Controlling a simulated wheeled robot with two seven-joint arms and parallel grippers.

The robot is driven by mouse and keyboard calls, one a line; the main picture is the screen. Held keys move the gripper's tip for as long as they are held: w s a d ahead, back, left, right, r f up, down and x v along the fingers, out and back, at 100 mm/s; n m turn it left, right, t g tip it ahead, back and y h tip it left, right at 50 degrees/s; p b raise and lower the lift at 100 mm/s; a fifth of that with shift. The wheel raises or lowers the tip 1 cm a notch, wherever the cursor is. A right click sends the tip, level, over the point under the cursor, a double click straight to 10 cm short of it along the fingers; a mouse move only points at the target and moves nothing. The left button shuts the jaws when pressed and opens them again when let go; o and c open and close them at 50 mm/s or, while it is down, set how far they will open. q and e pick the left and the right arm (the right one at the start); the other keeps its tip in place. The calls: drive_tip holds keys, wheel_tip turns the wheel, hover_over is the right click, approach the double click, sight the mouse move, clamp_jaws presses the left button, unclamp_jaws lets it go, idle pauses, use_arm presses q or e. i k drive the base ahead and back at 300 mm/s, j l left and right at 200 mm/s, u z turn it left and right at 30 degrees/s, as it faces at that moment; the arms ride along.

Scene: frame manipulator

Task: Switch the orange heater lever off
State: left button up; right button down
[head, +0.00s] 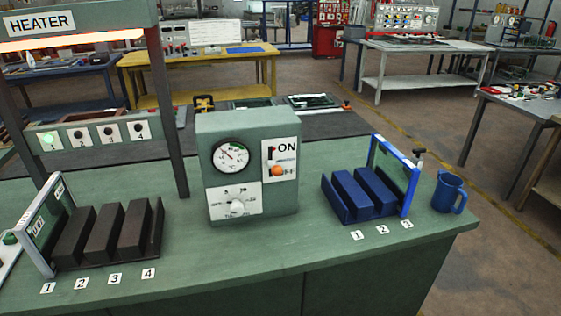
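The orange heater lever (277,171) is a round orange knob on a white plate marked ON at the top and OFF at the bottom. The plate is on the right of the front face of a green control box (247,130) in the middle of the bench. The knob sits in the lower part of the plate, close to the OFF label and partly over it. A dial gauge (231,156) and a white rotary knob (237,207) are on the left of the same face. Neither of my grippers shows in the head view.
A black slotted rack (118,233) stands left of the box on the green bench (240,262). A blue slotted rack (365,195) and a blue mug (449,193) stand right. A HEATER frame (165,110) rises behind at left, its heating strip glowing. Bench space before the box is clear.

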sight(276, 170)
drive_tip(key=j+z, duration=0.7)
drive_tip(key=k+j, duration=0.05)
